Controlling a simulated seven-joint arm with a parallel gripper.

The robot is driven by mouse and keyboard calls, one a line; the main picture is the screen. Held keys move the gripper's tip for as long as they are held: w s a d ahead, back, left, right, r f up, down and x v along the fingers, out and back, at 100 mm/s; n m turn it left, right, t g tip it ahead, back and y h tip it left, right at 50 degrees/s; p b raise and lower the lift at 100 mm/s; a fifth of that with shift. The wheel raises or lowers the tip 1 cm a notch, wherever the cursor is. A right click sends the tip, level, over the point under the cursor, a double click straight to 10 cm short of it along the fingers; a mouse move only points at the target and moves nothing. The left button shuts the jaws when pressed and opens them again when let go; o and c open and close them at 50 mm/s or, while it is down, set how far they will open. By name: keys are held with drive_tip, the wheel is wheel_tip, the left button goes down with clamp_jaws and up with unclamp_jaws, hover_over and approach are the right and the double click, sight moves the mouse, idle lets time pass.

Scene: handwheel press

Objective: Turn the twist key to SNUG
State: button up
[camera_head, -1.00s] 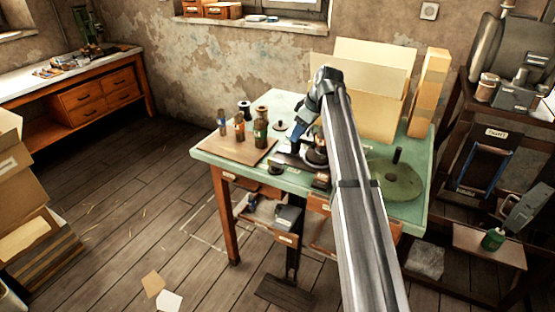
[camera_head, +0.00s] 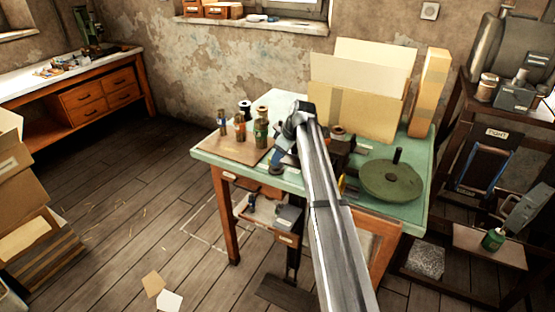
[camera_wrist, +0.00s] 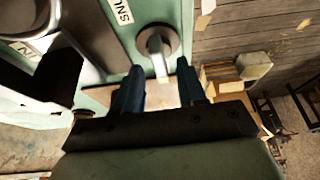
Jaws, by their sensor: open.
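The twist key shows in the wrist view as a pale upright grip (camera_wrist: 157,45) on a round brown-grey base. A white label (camera_wrist: 122,10) beside it shows the letters "SNU", cut off by the frame edge. My gripper (camera_wrist: 160,65) is open, with its two dark blue fingers on either side of the key's lower end in the picture. I cannot tell whether they touch it. In the head view my gripper (camera_head: 281,153) is over the front middle of the green table (camera_head: 222,158), and my arm hides much of what lies there.
A green round plate with a dark handle (camera_head: 391,180) is at the table's right. Cardboard boxes (camera_head: 352,115) stand at the back. Another label (camera_wrist: 28,52) shows at the wrist view's left.

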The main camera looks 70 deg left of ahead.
drive_tip(key=shift+x, duration=1)
clamp_jaws()
